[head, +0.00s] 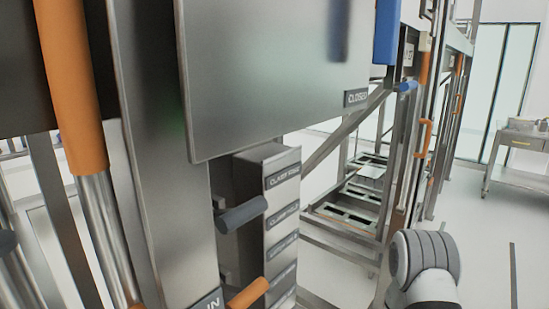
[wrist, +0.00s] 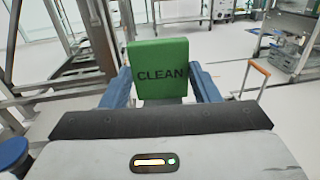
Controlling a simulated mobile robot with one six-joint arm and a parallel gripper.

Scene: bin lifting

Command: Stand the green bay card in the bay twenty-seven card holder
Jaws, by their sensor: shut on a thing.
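The green bay card (wrist: 160,58) stands upright in the wrist view, with the dark word CLEAN on its face. My gripper (wrist: 160,88) is shut on it, with a blue finger at each side of the card's lower part. The card is held up over the floor, apart from anything around it. In the head view neither the card nor the gripper's fingers show. I cannot make out a card holder marked bay twenty-seven in either view.
A steel cabinet with a panel marked CLOSED (head: 275,70) fills the head view's left. Below it is a labelled steel box (head: 268,185) beside jutting grey and orange handles. A metal frame (head: 350,215) stands behind. A cart (head: 520,140) is at far right; open floor lies before it.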

